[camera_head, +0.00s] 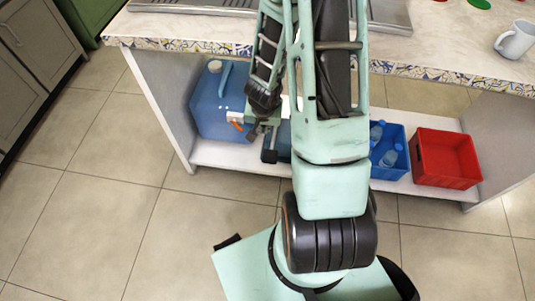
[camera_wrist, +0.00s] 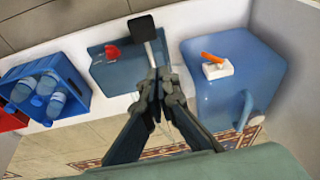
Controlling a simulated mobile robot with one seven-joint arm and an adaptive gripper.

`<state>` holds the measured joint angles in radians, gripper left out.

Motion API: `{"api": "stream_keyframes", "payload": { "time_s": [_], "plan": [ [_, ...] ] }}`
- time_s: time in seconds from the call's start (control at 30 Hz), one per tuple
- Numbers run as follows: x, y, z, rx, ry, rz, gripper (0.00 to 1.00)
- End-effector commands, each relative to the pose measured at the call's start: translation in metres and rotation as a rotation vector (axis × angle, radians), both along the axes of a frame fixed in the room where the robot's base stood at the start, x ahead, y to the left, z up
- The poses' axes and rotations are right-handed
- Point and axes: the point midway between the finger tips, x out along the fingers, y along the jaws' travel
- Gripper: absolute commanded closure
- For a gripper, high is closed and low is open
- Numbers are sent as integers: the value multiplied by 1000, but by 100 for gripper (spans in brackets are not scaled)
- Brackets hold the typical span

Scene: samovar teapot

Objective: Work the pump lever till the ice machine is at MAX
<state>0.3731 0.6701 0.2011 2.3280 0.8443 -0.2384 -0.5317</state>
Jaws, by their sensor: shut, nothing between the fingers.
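A low blue-grey unit (camera_wrist: 112,75), which I take for the ice machine, sits on the lower shelf. It has a small red piece (camera_wrist: 112,51) on top; no MAX mark is readable. A lever with a black square pad (camera_wrist: 142,28) rises beside it, its thin shaft running toward my fingertips. In the head view the dark pad (camera_head: 269,156) shows low at the shelf front, and my arm hides most of the unit. My gripper (camera_wrist: 161,74) is shut and empty, its tips close to the lever's shaft. I cannot tell whether they touch. It also shows in the head view (camera_head: 253,133).
A blue water jug (camera_head: 217,100) with an orange-handled tap (camera_wrist: 212,58) stands close beside my gripper. A blue crate of bottles (camera_head: 389,150) and a red crate (camera_head: 446,158) share the shelf (camera_head: 231,158). The tiled counter edge (camera_head: 180,45) overhangs above.

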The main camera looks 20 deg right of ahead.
Motion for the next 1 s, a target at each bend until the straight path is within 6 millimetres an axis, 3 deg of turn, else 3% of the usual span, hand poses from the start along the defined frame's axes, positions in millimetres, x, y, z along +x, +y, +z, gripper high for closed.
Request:
{"api": "stream_keyframes", "payload": {
  "time_s": [0.03,0.2,0.73,1.0],
  "plan": [
    [-6,-3,-19,-5,16,-12,100],
    [-17,-9,-40,-23,41,-36,100],
    [-17,-11,-51,-27,46,-42,100],
    [-7,-18,-100,-24,48,-45,100]
  ]
}}
